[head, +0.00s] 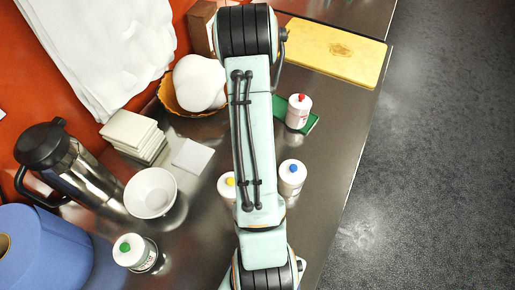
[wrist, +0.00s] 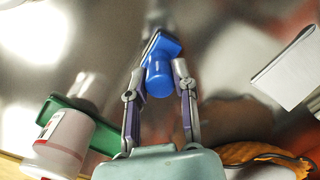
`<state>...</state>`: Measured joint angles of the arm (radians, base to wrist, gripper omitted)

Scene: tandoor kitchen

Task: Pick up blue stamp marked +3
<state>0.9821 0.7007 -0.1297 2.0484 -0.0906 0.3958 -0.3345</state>
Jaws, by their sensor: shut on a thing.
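The blue stamp (wrist: 159,76) shows in the wrist view, with a rounded handle toward me and a flat, wider blue base beyond it. No +3 mark can be read on it from here. My gripper (wrist: 160,84) is shut on the stamp's handle, one finger on each side. I cannot tell whether the base touches the steel counter or hangs just above it. In the head view my arm covers the stamp and the gripper.
A basket (head: 168,97) and stacked napkins (head: 130,130) lie left. The counter's right edge is open.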

